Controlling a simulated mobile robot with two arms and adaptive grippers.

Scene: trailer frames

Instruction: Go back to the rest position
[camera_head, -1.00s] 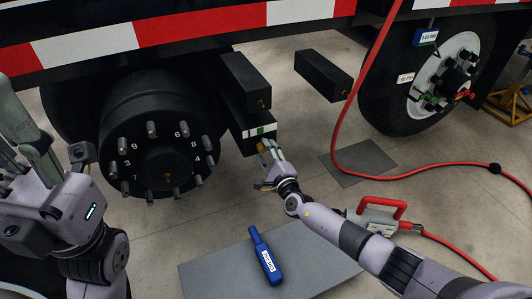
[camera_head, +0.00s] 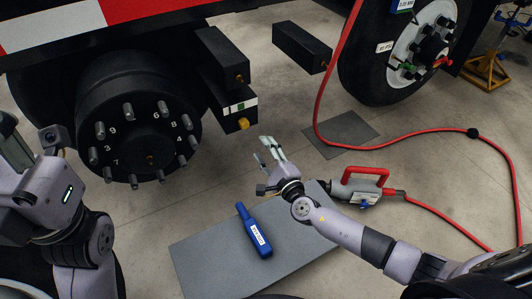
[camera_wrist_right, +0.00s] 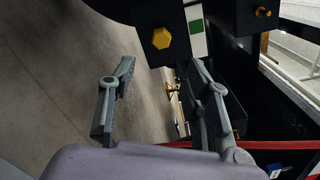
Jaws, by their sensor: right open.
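My right gripper (camera_head: 271,151) is open and empty in the head view, below and to the right of a black box (camera_head: 228,104) with a white and green marking and a yellow fitting (camera_head: 243,124). Clear floor shows between the gripper and the fitting. In the right wrist view its two fingers (camera_wrist_right: 160,100) stand apart, with the yellow fitting (camera_wrist_right: 161,38) beyond them. My left arm (camera_head: 55,200) is at the left edge of the head view; its gripper is partly cut off by the edge, and whether its fingers are open cannot be seen.
The wheel hub (camera_head: 150,150) with several studs is at left. A blue tool (camera_head: 256,235) lies on a grey mat (camera_head: 195,255). A red-handled tool (camera_head: 362,185) sits by the mat, with a red hose (camera_head: 415,134) across the floor. A tyre (camera_head: 370,70) stands at upper right.

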